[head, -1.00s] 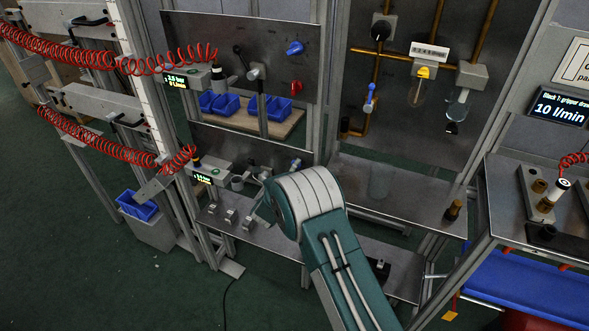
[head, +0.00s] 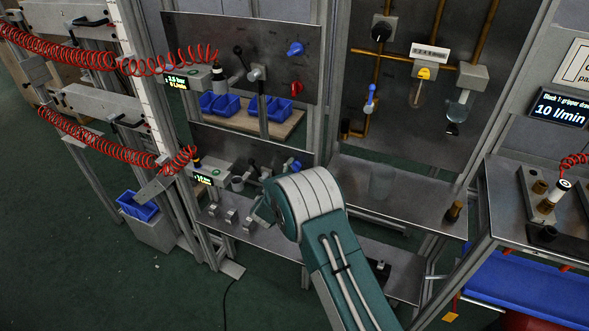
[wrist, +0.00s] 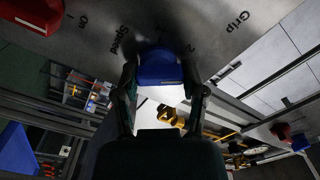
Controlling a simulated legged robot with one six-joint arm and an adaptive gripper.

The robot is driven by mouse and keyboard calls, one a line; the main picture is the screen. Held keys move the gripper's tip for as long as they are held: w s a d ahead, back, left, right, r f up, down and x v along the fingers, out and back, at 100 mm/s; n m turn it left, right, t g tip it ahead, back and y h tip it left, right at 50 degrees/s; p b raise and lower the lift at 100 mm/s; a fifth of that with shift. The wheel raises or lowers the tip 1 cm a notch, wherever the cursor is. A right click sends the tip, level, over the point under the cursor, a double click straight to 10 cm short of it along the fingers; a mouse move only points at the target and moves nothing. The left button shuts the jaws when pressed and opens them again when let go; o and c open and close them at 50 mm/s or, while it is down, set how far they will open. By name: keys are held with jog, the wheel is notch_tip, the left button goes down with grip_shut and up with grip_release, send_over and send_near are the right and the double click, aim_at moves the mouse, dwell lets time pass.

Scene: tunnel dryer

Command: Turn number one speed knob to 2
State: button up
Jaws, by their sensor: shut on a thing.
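In the wrist view a blue knob (wrist: 160,66) sits on the grey metal panel, with my gripper's (wrist: 162,78) two dark fingers on either side of it. The gripper is shut on this knob. The word Speed (wrist: 119,40) is printed to its left, and a 2 (wrist: 190,47) stands to its upper right. The exact heading of the knob's pointer is hard to tell. In the head view a blue knob (head: 295,164) shows on the lower panel just above my arm.
In the wrist view a red knob (wrist: 32,12) is at the upper left, near the word On, and the word Grip is at the upper right. In the head view the upper panel (head: 270,40) carries another blue knob (head: 295,48) and a red knob (head: 297,88). Blue bins (head: 228,105) sit below.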

jog(key=shift+s+a+f+n, duration=0.1)
jog(key=shift+f+n, duration=0.05)
jog(key=shift+n, duration=1)
jog(key=shift+a+f+n, duration=0.1)
jog(key=shift+n, duration=1.05)
jog(key=o, duration=1.1)
jog(key=shift+f, duration=0.1)
jog(key=shift+o, duration=0.2)
jog(key=shift+r, duration=0.2)
jog(key=v, duration=1.2)
